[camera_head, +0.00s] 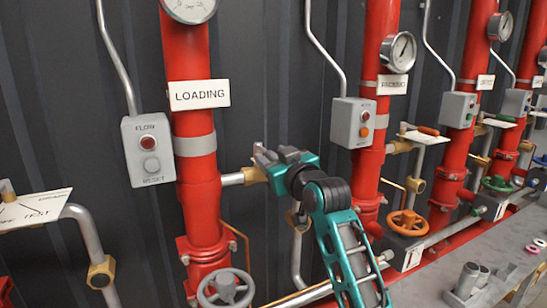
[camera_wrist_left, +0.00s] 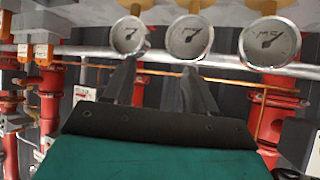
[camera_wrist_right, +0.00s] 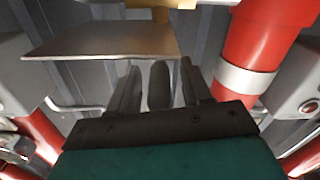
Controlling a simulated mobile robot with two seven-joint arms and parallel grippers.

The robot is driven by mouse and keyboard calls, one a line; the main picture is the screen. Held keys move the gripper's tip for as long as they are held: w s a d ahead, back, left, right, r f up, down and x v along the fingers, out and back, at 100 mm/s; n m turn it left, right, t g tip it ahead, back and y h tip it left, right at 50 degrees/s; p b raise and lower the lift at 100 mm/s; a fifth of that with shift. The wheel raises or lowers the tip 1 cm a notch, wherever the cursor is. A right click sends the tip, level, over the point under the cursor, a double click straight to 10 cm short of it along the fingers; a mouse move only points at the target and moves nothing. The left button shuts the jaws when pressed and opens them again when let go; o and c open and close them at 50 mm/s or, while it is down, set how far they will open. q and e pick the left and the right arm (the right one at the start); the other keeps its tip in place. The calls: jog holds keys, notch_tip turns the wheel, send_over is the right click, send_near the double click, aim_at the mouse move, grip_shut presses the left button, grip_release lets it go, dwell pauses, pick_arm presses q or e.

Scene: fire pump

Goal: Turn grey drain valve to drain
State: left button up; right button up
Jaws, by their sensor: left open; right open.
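The grey drain valve's handle (camera_wrist_right: 158,85) shows in the right wrist view as a dark grey grip between the two fingers of my right gripper (camera_wrist_right: 160,88). The fingers are open on both sides of it; contact cannot be told. A flat plate (camera_wrist_right: 95,45) and a brass fitting (camera_wrist_right: 158,14) are by the handle. In the head view my right gripper (camera_head: 268,160) is at the brass fitting (camera_head: 254,175) right of the LOADING pipe (camera_head: 200,207) and hides the handle. My left gripper (camera_wrist_left: 160,90) is open and empty in its wrist view, below three gauges, and outside the head view.
A grey handwheel (camera_head: 225,287) sits low by the LOADING pipe. A control box (camera_head: 148,150) is left of that pipe. To the right stand more red pipes (camera_head: 372,150), an orange handwheel (camera_head: 407,222) and a grey bench (camera_head: 440,275). A test plate (camera_head: 33,208) is at the left.

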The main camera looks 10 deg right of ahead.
jog(key=shift+w, duration=0.2)
grip_shut()
dwell(0.4)
